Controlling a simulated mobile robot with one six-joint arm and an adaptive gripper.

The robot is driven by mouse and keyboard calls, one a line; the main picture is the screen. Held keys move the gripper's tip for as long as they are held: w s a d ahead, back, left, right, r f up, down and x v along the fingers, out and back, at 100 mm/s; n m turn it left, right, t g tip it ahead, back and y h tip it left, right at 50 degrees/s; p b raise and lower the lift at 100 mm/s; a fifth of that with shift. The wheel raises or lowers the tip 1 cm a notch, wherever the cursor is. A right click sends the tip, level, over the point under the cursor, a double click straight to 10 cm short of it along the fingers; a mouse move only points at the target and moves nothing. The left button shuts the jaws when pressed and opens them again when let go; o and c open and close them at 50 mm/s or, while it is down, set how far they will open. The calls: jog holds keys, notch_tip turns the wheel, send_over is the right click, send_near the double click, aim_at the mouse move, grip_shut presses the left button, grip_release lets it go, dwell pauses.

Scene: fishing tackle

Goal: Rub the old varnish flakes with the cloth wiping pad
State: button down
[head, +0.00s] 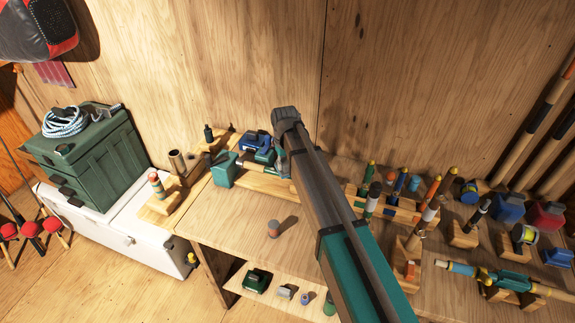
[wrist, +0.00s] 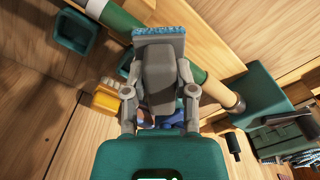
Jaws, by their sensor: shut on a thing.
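In the wrist view my gripper (wrist: 159,72) is shut on the wiping pad (wrist: 160,33), which has a grey body and a fuzzy blue edge facing away from me. The pad overlaps a green rod piece (wrist: 208,85) with a tan end. I cannot tell whether they touch. Old varnish flakes cannot be made out in either view; the pad and fingers cover part of the rod. In the head view my gripper is low over the back left of the bench, partly hidden by my arm, and the pad is not clear there.
A teal block (head: 223,171) stands left of my gripper on the wooden bench (head: 245,213), with a blue box (head: 256,141) behind. A small cylinder (head: 273,229) stands on the open bench front. Racks of floats and reels crowd the right; a green tackle box (head: 90,150) sits far left.

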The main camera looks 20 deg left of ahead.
jog(key=shift+w+a, duration=0.2)
jog(key=shift+a, duration=1.9)
jog(key=shift+s+a, duration=0.1)
jog(key=shift+a, duration=0.15)
jog(key=shift+d, duration=0.35)
jog(key=shift+s+d, duration=0.15)
jog(key=shift+d, duration=1.2)
jog(key=shift+s+d, duration=0.1)
jog(key=shift+d, duration=1.2)
notch_tip(320, 180, up, 4)
jog(key=p, duration=0.4)
jog(key=shift+w+d+r, duration=0.1)
jog(key=shift+r, duration=0.05)
notch_tip(320, 180, up, 3)
jog(key=p, duration=0.3)
jog(key=shift+r, duration=0.15)
jog(key=shift+f, duration=0.2)
notch_tip(320, 180, down, 6)
jog(key=b, duration=0.5)
jog(key=shift+r+b, duration=0.1)
jog(key=shift+b, duration=0.25)
